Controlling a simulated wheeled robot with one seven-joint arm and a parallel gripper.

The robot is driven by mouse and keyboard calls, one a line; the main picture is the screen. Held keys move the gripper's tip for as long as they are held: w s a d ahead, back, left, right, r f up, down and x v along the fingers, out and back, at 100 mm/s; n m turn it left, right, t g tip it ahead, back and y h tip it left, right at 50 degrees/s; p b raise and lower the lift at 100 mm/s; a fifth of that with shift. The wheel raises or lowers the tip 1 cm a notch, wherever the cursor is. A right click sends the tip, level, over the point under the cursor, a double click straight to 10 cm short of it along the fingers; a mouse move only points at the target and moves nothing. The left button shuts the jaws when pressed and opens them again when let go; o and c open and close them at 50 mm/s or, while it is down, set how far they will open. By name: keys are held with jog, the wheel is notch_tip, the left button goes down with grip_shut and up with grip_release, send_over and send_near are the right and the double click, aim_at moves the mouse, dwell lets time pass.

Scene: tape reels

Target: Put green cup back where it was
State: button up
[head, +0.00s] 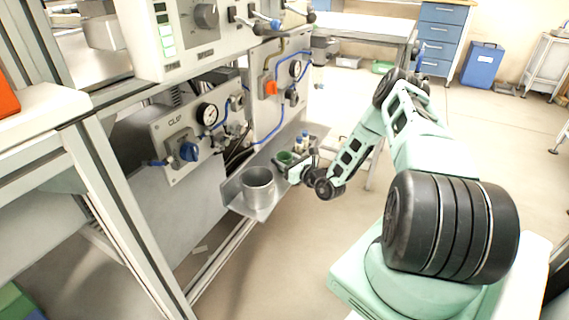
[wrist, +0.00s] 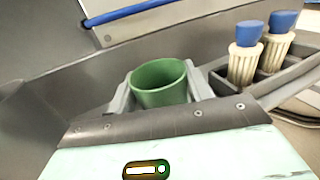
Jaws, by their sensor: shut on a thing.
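The green cup (wrist: 160,84) is upright between the two fingers of my gripper (wrist: 159,92) in the wrist view. The fingers are shut on it, one on each side. The cup's inside looks empty; its lower part is hidden by the gripper body. In the head view the green cup (head: 285,158) shows small at my gripper (head: 288,169), over the grey metal shelf (head: 240,205). I cannot tell whether its base touches the shelf.
A larger grey metal pot (head: 258,185) stands on the shelf's near end. Two blue-capped bottles (wrist: 246,55) stand in a dark holder just right of the cup. A panel with a gauge (head: 207,114) and blue hoses rises behind the shelf.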

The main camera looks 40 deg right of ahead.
jog(key=shift+f, duration=0.15)
jog(key=o, duration=1)
jog(key=shift+s+r, duration=0.15)
jog(key=shift+r, duration=0.05)
jog(key=s+p, duration=0.3)
jog(key=s, duration=0.8)
jog(key=shift+s, duration=0.4)
